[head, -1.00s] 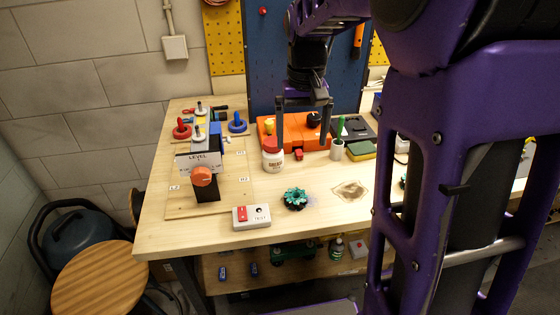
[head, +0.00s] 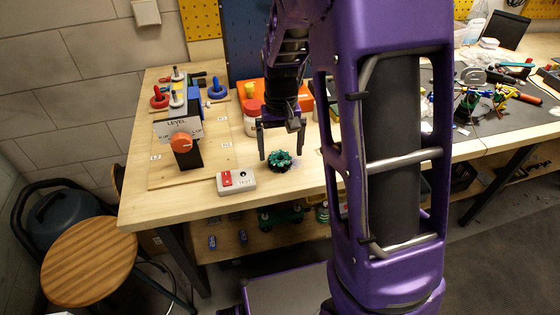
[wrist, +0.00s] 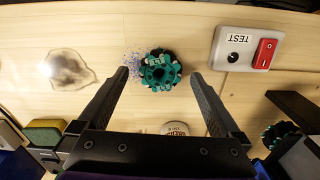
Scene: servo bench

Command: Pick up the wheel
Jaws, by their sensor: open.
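A teal toothed wheel (head: 281,160) lies on the wooden bench near its front edge. It also shows in the wrist view (wrist: 160,70), with a dark hub in its middle. My gripper (head: 281,154) is open and points down above the wheel. In the wrist view, its fingers (wrist: 160,78) are apart, one on each side of the wheel, and nothing is between them in their grip. The remaining height between fingertips and wheel is hard to tell.
A white TEST box with a red switch (head: 236,182) lies left of the wheel. A LEVEL stand with an orange knob (head: 181,143) stands farther left. The bench's front edge is close.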

